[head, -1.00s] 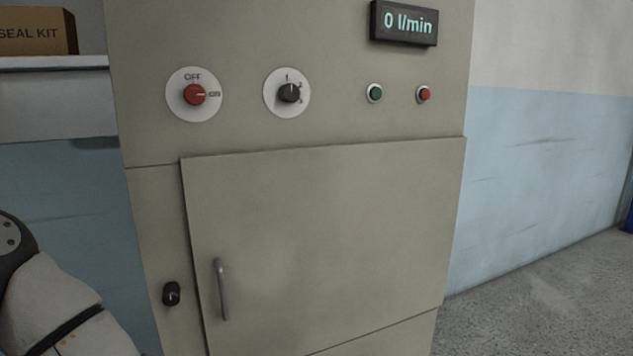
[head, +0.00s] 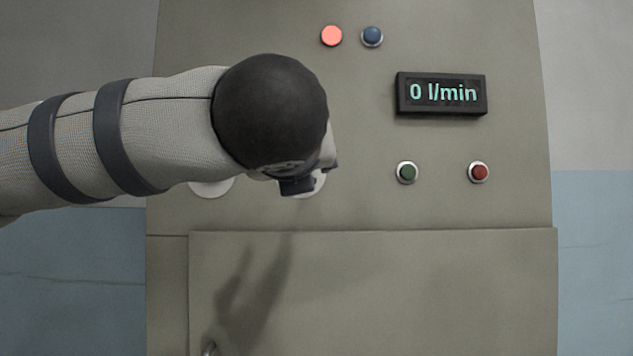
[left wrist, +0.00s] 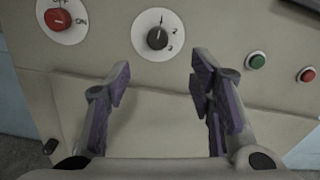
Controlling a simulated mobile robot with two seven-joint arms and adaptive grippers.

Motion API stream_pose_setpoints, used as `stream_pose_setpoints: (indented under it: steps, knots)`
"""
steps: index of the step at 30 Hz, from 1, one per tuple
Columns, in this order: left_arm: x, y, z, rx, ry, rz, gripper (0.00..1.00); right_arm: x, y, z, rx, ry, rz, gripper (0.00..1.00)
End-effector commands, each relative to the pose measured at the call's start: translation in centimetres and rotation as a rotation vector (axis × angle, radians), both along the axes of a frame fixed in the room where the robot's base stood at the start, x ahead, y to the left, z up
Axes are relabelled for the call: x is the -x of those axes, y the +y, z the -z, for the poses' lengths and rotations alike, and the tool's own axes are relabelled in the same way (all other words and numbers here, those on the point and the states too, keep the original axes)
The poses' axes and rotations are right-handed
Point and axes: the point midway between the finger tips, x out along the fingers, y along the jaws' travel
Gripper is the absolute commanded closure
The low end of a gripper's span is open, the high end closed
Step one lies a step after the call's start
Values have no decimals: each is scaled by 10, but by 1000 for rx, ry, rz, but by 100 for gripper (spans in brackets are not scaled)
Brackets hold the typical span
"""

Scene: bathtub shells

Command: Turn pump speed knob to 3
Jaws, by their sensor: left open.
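The black pump speed knob (left wrist: 157,38) sits on a white round dial marked 1, 2 and 3 in the left wrist view. Its pointer is too small to read surely. In the head view my left forearm and wrist hide the knob, and only part of its white dial (head: 318,187) shows. My left gripper (left wrist: 161,70) is open and empty, its two purple-padded fingers spread below the dial in the wrist view, one to each side of the knob. In the head view the left gripper (head: 300,184) is mostly hidden behind my wrist. My right gripper is not in view.
A red OFF/ON knob (left wrist: 58,19) is left of the speed dial. Green (head: 407,172) and red (head: 478,172) buttons are to the right, under a display (head: 441,93) reading 0 l/min. A door (head: 400,290) is below.

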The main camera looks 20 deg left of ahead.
Motion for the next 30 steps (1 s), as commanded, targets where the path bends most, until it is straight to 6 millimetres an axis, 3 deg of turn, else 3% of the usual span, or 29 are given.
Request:
stream_pose_setpoints:
  steps: [4, 12, 16, 21, 27, 30]
  knots:
    - [-16, 6, -3, 10, -1, -4, 51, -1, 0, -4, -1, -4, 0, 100]
    - [-82, 24, -4, 6, -3, -2, 51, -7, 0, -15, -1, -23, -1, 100]
    - [-103, 31, -4, 5, -2, -2, 51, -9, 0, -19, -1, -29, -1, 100]
    - [-115, 34, -2, 2, -3, 0, 51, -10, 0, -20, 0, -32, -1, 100]
    - [-115, 34, -1, 3, -2, 0, 51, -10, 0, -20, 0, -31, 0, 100]
    - [-115, 33, -1, 3, -2, 0, 71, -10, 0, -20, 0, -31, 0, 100]
